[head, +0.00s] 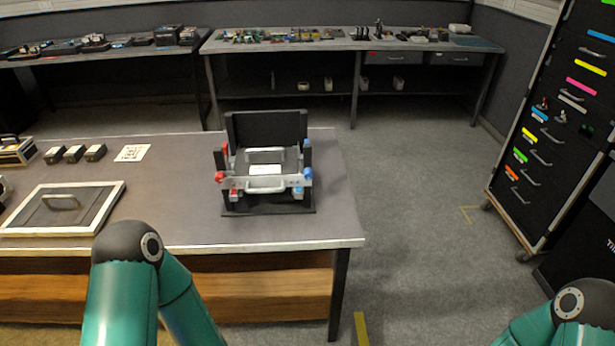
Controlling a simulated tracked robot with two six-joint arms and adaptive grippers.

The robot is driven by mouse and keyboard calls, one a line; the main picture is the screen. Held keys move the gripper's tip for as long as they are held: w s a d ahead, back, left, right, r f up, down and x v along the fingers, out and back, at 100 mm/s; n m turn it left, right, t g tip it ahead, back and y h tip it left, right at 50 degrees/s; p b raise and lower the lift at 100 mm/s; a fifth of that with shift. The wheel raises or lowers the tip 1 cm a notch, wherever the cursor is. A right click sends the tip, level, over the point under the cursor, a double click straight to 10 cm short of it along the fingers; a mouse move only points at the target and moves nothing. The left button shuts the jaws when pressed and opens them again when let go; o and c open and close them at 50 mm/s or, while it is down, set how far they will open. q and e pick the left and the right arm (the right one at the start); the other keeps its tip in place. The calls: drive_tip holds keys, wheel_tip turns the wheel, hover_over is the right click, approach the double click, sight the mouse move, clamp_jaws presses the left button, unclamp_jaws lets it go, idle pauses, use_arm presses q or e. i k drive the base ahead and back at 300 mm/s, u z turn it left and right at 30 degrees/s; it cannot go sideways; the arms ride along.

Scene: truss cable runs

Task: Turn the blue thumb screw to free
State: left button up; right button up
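A black fixture (268,209) stands on the workbench near its right end, with a tall black back panel. A silver plate with a handle (265,185) spans its front. Blue thumb screws sit on the right side of the fixture; the front one (308,174) is clearest, and another blue part (307,144) shows behind it. Red knobs (219,176) sit on the left side. Whether any screw is tight or loose cannot be told. My green arms show at the bottom left and bottom right, well apart from the fixture. Neither gripper is in view.
The workbench (190,200) also holds a framed panel with a handle (62,207), several small black boxes (75,153) and a white printed sheet (132,153). A black drawer cabinet (550,140) stands at the right. The floor between bench and cabinet (420,200) is clear.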

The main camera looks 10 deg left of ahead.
sight(308, 172)
drive_tip(key=z, duration=0.3)
drive_tip(key=i, duration=0.2)
drive_tip(key=u, duration=2.3)
drive_tip(key=k, duration=0.3)
drive_tip(key=z, duration=0.65)
drive_tip(key=k, duration=0.9)
drive_tip(key=z, duration=1.25)
drive_tip(key=i, duration=1.35)
drive_tip(key=u, duration=0.4)
